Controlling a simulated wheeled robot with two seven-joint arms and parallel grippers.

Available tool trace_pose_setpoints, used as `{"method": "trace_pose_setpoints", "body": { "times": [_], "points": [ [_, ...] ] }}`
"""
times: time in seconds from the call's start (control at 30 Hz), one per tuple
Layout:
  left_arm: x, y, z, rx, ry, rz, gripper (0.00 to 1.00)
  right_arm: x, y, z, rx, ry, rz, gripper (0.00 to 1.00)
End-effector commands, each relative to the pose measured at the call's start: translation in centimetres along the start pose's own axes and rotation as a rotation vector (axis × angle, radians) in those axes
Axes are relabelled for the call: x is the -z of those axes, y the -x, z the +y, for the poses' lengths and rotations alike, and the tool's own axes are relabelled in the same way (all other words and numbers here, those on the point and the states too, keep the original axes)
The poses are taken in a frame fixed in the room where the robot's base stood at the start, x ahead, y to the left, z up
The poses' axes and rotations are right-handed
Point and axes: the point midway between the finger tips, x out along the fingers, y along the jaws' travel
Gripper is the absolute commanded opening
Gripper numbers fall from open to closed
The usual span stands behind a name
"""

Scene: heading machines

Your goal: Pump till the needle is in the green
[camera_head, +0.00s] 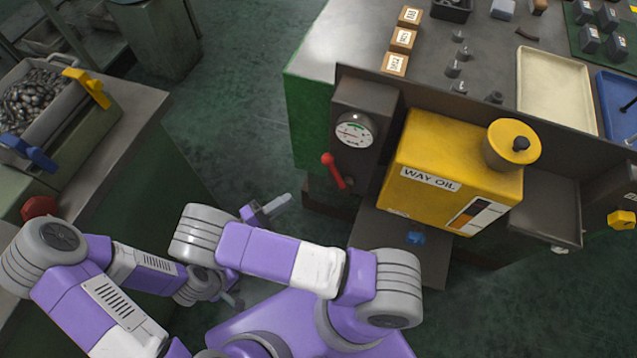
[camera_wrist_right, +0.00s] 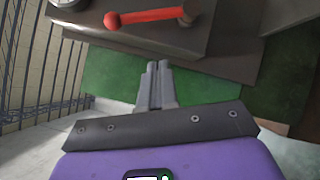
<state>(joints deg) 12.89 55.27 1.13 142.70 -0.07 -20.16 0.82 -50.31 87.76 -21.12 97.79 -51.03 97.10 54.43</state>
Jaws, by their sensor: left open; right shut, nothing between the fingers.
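The round white gauge (camera_head: 355,130) is on the dark front box beside the yellow WAY OIL tank (camera_head: 455,165). It has a small green patch near its top; I cannot read the needle surely. The red pump lever (camera_head: 333,170) sticks out below the gauge, its ball knob at the upper left. In the right wrist view the lever (camera_wrist_right: 150,18) lies across the top, beyond my fingertips. My right gripper (camera_head: 277,205) is shut and empty, left of and below the lever, apart from it; its fingers (camera_wrist_right: 157,75) point toward the lever. My left gripper (camera_head: 235,298) is low at the left, partly hidden, open.
A bench (camera_head: 140,125) with a bin of metal parts stands at the left. The oil unit's dark lower plate (camera_head: 435,255) is right of my right arm, with a blue knob (camera_head: 415,238). Green floor (camera_head: 235,110) lies open between the bench and the machine.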

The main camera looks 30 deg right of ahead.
Motion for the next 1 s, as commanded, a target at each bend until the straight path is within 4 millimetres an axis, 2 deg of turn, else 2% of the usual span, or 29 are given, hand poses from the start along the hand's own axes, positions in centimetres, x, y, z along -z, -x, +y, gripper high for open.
{"method": "trace_pose_setpoints", "body": {
  "times": [0.1, 0.23, 0.37, 0.7, 1.0],
  "points": [
    [0.0, -0.6, -0.2, 0.0, 0.0, 0.0, 0.44, 0.3, 1.2, 1.3, -0.092, -0.069, 0.013, 0.0],
    [0.0, 0.0, 0.0, 0.0, 0.0, 0.0, 0.44, 0.2, 0.6, 2.1, -0.117, -0.085, 0.012, 0.0],
    [0.0, 1.3, 0.5, 0.0, -0.001, 0.001, 0.44, 0.1, -1.5, 2.5, -0.115, -0.08, 0.009, 0.0],
    [-0.2, 4.6, 1.7, 0.0, 0.0, 0.0, 0.44, 0.1, -8.9, 3.2, -0.112, -0.077, 0.009, 0.0],
    [-0.3, 6.7, 2.5, 0.0, 0.0, 0.0, 0.44, -2.1, -10.9, 3.1, -0.112, -0.08, 0.013, 0.0]
  ]
}}
